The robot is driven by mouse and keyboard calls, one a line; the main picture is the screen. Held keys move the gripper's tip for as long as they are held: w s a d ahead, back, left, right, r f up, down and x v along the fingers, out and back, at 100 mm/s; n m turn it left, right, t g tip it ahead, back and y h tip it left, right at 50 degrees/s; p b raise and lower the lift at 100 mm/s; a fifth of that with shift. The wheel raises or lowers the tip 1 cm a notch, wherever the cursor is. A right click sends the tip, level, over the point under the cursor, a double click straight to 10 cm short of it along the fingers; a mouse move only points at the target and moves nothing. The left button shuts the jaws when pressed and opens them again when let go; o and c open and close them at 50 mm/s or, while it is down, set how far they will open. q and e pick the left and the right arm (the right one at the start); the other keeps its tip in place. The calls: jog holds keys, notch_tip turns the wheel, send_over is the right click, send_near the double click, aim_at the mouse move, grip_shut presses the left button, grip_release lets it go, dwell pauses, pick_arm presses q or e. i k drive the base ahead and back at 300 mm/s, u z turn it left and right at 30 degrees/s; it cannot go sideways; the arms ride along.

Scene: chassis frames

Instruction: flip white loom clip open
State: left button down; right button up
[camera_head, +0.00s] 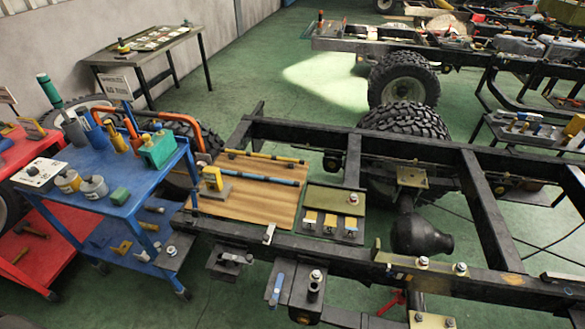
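A small white piece (268,234), which looks like the white loom clip, sits on the near black chassis rail (330,247) below the wooden board. It is too small to tell whether its flap is open or shut. A row of small clip-like pieces with yellow tops and pale fronts (330,221) stands on the dark green panel to its right. Neither of my grippers is in view, and nothing is touching the white piece.
The brown board (240,205) carries a yellow-handled tool (214,181) and blue and yellow rods. A blue tool cart (118,205) stands at left beside a red cart (40,255). Cylindrical fittings (423,262) stand on the rail at right. Green floor (240,80) is open behind.

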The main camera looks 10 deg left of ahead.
aim_at(267, 236)
jog(key=z, duration=2.95)
jog(key=k, duration=2.2)
jog(key=u, duration=1.3)
